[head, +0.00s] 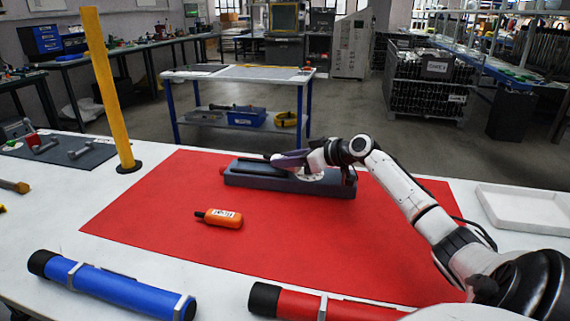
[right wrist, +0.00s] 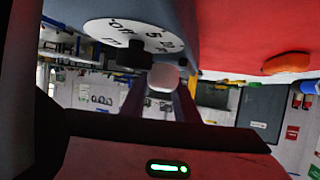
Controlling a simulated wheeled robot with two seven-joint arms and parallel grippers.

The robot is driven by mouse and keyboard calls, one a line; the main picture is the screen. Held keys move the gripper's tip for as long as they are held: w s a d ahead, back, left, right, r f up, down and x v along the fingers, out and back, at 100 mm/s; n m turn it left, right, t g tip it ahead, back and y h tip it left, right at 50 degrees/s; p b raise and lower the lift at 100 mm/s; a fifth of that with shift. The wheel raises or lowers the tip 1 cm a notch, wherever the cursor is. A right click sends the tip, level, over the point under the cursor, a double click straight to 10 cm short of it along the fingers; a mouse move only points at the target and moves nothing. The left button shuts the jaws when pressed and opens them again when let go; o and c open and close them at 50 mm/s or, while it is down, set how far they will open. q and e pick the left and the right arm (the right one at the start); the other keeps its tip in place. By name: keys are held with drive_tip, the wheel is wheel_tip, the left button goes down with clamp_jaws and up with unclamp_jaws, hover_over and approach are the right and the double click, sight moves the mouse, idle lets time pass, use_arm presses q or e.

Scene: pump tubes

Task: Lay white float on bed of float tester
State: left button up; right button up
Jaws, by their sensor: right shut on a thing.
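The float tester (head: 240,180) is a long dark grey-purple block on the red mat, with a dark bed along its top. Its white dial (right wrist: 110,30) and black knob (right wrist: 133,57) show close up in the right wrist view. My right gripper (head: 275,160) is over the tester, its purple fingers pointing left. It is shut on a small white rounded piece (right wrist: 163,78), which appears to be the white float seen end-on. My left gripper is out of view.
An orange labelled device (head: 220,218) lies on the red mat (head: 150,210). A blue tube (head: 115,287) and a red tube (head: 300,304) lie along the front. A yellow post (head: 108,90) stands at left. A white tray (head: 525,222) is at right. The mat's front middle is clear.

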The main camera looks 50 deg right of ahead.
drive_tip(key=shift+a+f, duration=0.1)
drive_tip(key=shift+f, duration=0.5)
drive_tip(key=o, duration=1.1)
drive_tip(key=shift+s+f, duration=0.1)
drive_tip(key=shift+c, duration=0.2)
drive_tip(key=shift+s, duration=0.15)
drive_tip(key=v, duration=1.1)
drive_tip(key=shift+s+d+r, duration=0.2)
drive_tip(key=shift+s+r, duration=0.05)
drive_tip(key=shift+r, duration=0.05)
